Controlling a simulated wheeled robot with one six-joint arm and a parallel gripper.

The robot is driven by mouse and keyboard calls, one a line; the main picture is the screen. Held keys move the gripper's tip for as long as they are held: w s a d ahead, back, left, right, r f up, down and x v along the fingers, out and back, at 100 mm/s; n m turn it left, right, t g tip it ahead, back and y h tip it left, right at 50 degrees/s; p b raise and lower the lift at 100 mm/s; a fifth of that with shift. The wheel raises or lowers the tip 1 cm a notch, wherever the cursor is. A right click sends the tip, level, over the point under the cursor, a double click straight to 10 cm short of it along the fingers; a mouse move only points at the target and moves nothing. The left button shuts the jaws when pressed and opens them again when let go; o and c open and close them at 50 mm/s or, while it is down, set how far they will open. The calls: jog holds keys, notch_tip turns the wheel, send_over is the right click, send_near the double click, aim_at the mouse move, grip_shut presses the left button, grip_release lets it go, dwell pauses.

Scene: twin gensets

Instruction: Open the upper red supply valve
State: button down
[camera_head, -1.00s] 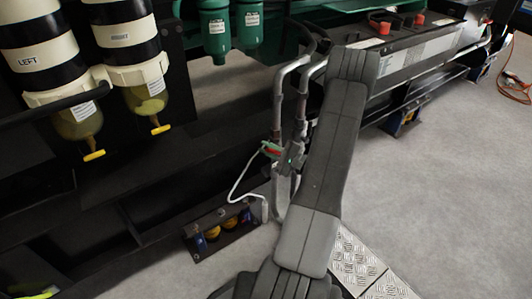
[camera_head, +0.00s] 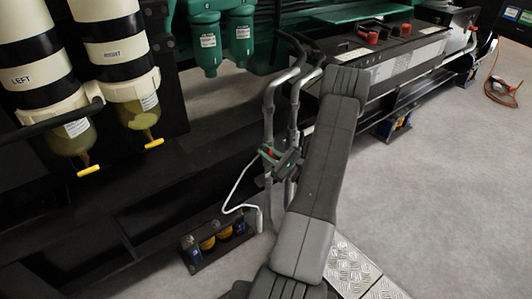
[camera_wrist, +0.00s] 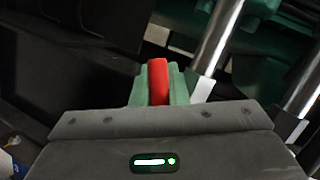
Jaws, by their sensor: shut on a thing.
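The red valve handle (camera_wrist: 158,80) is upright in the middle of the wrist view, between the green fingers of my gripper (camera_wrist: 159,92). My gripper is shut on it. In the head view the red handle (camera_head: 268,152) is a small patch beside the grey pipes, with my gripper (camera_head: 271,156) at it. The valve body is hidden behind the fingers and palm. I cannot tell from these views how far the handle is turned, or see a second red handle.
Two grey vertical pipes (camera_head: 269,108) stand close beside my gripper. A thin white hose (camera_head: 236,190) hangs below. Filter bowls with yellow drain taps (camera_head: 89,170) are at the left. A black battery box (camera_head: 375,45) is behind my arm. Open floor (camera_head: 450,160) lies right.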

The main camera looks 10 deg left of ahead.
jog(key=c, duration=1.4)
grip_release()
